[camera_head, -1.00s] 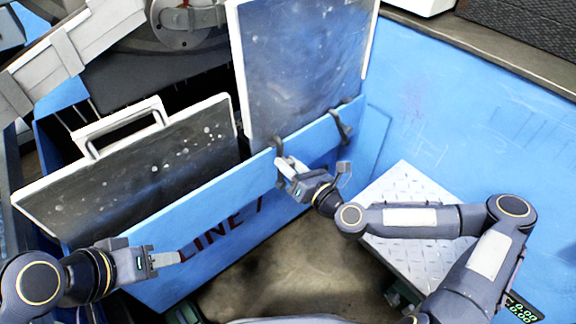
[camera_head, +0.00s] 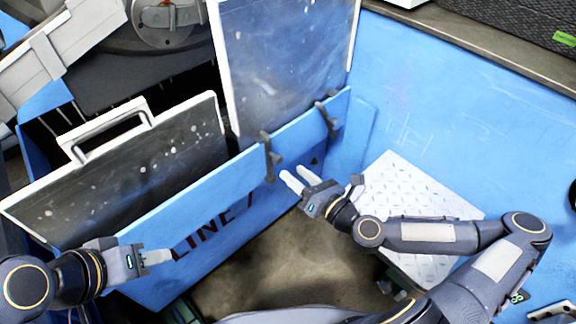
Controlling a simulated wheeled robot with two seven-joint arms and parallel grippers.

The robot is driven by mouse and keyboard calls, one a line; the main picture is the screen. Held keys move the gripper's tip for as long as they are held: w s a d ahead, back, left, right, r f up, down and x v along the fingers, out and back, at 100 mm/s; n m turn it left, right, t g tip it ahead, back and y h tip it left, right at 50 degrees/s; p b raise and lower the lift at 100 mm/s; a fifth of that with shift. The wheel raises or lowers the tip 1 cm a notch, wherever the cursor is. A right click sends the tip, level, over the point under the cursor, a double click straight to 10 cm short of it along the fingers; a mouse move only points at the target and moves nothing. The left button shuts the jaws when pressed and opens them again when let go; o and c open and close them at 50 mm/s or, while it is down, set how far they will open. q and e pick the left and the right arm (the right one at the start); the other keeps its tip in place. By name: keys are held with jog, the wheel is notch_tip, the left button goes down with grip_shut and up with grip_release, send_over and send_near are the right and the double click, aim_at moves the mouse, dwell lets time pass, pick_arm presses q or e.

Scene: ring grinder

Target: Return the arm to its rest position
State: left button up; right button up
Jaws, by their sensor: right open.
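My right gripper (camera_head: 293,181) is open and empty. Its two pale fingers point up and left, just in front of the blue panel (camera_head: 230,190) marked "LINE". It is apart from the dark hook (camera_head: 268,150) on the panel's top edge. My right arm reaches in from the lower right. My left gripper (camera_head: 157,257) is at the lower left, in front of the same panel. Its pale fingers point right and look close together; I cannot tell whether they are open or shut. Nothing shows between them.
A handled dark panel (camera_head: 130,165) and a taller white-edged panel (camera_head: 285,60) stand behind the blue panel. A second dark hook (camera_head: 328,110) sits on its edge. A silver tread plate (camera_head: 410,185) lies at right by a blue wall (camera_head: 470,120). The brown floor (camera_head: 265,260) is bare.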

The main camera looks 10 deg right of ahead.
jog(key=shift+s+d, duration=0.15)
jog(key=shift+s, duration=0.1)
dwell(0.3)
